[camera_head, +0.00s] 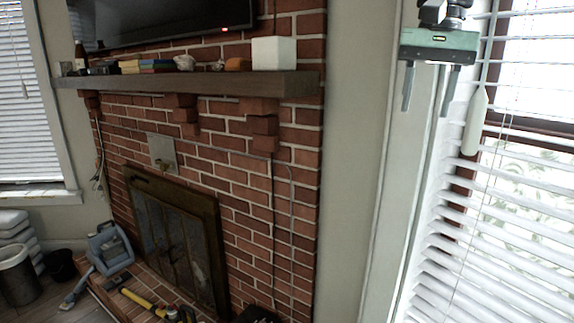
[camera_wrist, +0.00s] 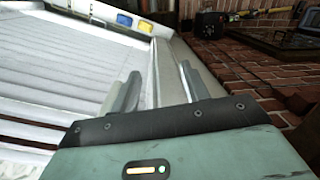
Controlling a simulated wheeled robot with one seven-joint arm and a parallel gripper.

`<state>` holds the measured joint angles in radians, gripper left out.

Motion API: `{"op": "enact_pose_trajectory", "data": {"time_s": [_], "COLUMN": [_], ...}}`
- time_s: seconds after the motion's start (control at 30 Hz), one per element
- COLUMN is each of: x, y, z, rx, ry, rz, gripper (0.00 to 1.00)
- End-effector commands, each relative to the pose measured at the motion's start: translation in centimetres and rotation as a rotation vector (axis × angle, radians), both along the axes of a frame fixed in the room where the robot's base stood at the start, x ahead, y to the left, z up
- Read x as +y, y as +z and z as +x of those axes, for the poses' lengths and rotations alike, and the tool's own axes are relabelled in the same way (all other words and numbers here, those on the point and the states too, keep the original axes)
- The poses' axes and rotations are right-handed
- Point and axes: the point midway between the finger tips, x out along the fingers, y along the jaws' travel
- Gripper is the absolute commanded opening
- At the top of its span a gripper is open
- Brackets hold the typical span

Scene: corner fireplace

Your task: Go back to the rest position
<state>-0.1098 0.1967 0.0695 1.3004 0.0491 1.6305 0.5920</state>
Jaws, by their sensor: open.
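My gripper (camera_head: 428,88) hangs at the upper right of the head view, fingers pointing down and apart, with nothing between them. It is in front of the window frame and the white blinds (camera_head: 500,220). In the wrist view my gripper (camera_wrist: 163,88) shows its two grey fingers spread and empty. Beyond them are pale slats and a light frame edge, with the brick hearth (camera_wrist: 265,75) to the right.
A brick fireplace (camera_head: 215,150) with a wooden mantel (camera_head: 190,84) fills the middle left. A white box (camera_head: 273,53), books (camera_head: 157,66) and a bottle (camera_head: 80,54) stand on it.

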Motion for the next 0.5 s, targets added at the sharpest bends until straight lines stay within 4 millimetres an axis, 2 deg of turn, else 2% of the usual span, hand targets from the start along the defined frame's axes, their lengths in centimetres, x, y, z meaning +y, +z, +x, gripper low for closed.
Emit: {"op": "enact_pose_trajectory", "data": {"time_s": [0.03, 0.17, 0.23, 0.4, 0.5], "x": [2.0, 6.4, 8.4, 11.4, 11.8], "y": [-3.8, -11.3, -15.4, -25.1, -30.4], "z": [-1.2, -4.5, -7.0, -14.0, -18.5], "rx": [0.004, -0.006, -0.011, -0.026, -0.036], "ry": [0.082, 0.295, 0.407, 0.67, 0.81], "rz": [0.007, 0.024, 0.029, 0.03, 0.023], "gripper": [0.45, 0.45, 0.45, 0.45, 0.45]}}
